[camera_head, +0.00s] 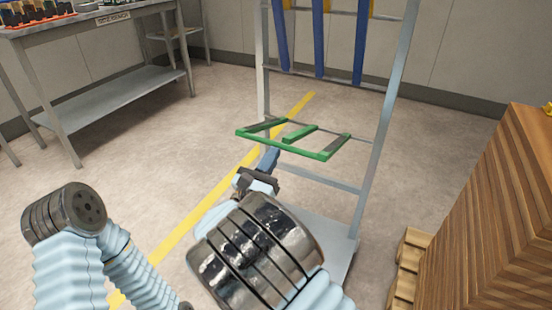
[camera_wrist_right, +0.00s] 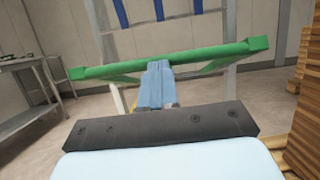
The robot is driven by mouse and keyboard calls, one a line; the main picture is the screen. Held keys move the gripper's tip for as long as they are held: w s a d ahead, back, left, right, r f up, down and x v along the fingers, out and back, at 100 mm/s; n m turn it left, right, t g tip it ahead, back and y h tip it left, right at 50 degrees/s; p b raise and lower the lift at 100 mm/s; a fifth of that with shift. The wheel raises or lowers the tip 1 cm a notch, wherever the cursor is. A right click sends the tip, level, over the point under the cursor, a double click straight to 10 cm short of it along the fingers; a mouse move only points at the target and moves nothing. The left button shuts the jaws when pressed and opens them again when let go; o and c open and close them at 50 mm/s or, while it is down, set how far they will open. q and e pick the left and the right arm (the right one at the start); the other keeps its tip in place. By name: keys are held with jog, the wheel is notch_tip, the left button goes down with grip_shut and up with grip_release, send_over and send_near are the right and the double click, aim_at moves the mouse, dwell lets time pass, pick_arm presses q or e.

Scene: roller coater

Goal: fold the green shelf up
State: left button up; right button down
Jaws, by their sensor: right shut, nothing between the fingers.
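The green shelf (camera_head: 285,147) is an open frame with a middle strip. It juts out roughly level from the grey metal rack (camera_head: 384,110). In the right wrist view its front bar (camera_wrist_right: 205,55) crosses the picture. My right gripper (camera_head: 271,159) is shut and empty, just in front of and below the shelf's front bar. In the right wrist view its blue fingers (camera_wrist_right: 157,82) overlap the middle of the bar; I cannot tell whether they touch it. My left arm shows at lower left in the head view, but its gripper is out of view.
Blue strips (camera_head: 319,40) hang on the upper rack. A stacked wooden block (camera_head: 500,210) stands at the right, with a pallet (camera_head: 408,265) beside it. A metal table (camera_head: 125,92) stands at back left. The floor between table and rack is clear, with a yellow line (camera_head: 185,225).

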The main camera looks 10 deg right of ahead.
pick_arm(q)
jog(key=shift+r+p, duration=1.35)
jog(key=shift+r, duration=0.65)
pick_arm(e)
jog(key=w+d+r+g+y, duration=0.2)
jog(key=w+d+r, duration=0.3)
jog(key=r, duration=0.5)
jog(key=w+d+r+g+y, duration=0.3)
jog(key=w+d+r+g, duration=0.2)
jog(key=w+r, duration=0.5)
jog(key=shift+r, duration=0.4)
jog(key=shift+d, duration=0.15)
